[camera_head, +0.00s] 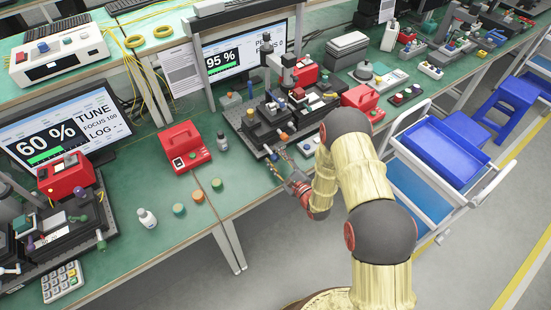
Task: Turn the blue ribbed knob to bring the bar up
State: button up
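My gripper (275,161) reaches down to the front edge of a black collimator bench (258,131). Its fingers are small and dark here, and I cannot tell whether they are open or shut. A small bluish spot shows at the fingertips, but I cannot tell whether it is the ribbed knob or whether the fingers touch it. An orange knob (284,137) sticks out just beyond the gripper. The monitor (236,58) behind the bench reads 95 % above a green bar (227,74); part of its screen is hidden by the bench's upright post.
A red box (183,146), a small dark bottle (222,142), a white bottle (147,218) and loose round caps (198,196) stand left of the gripper. A second station's monitor (62,135) reads 60 %. A blue-trayed cart (437,150) stands right of my arm.

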jog(key=shift+s, duration=0.1)
jog(key=v, duration=1.1)
jog(key=shift+s+d, duration=0.25)
jog(key=shift+d, duration=0.05)
dwell(1.4)
